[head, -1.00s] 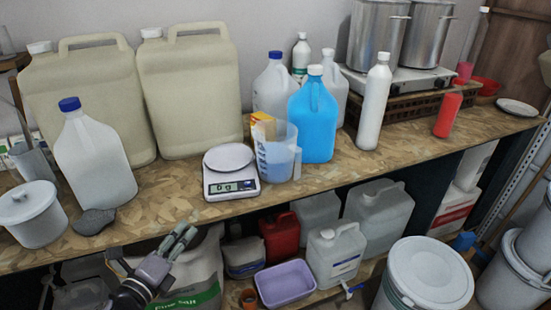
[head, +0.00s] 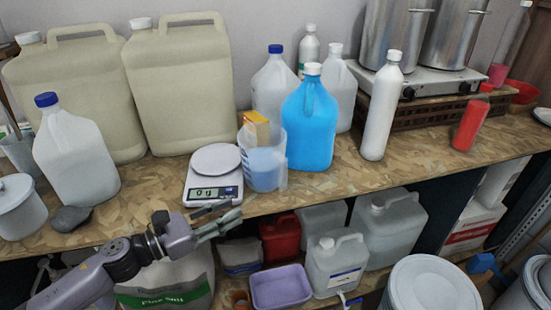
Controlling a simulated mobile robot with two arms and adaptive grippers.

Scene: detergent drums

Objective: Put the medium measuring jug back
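A clear measuring jug (head: 264,168) with blue markings stands upright on the worktop, just right of the white scale (head: 214,176). A second clear jug (head: 20,152) is partly visible at the far left; I cannot tell which size either one is. My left gripper (head: 236,208) is in front of the worktop's front edge, below the scale and to the lower left of the marked jug. Its fingers look apart, with nothing between them, and it touches neither jug. My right gripper is out of view.
A blue bottle (head: 311,122) stands close at the marked jug's right. A yellow-orange box (head: 256,127) shows at its rim; inside or behind is unclear. White jugs and large canisters (head: 180,85) line the back. Below are a purple tub (head: 281,288) and containers. Worktop right of the blue bottle is partly clear.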

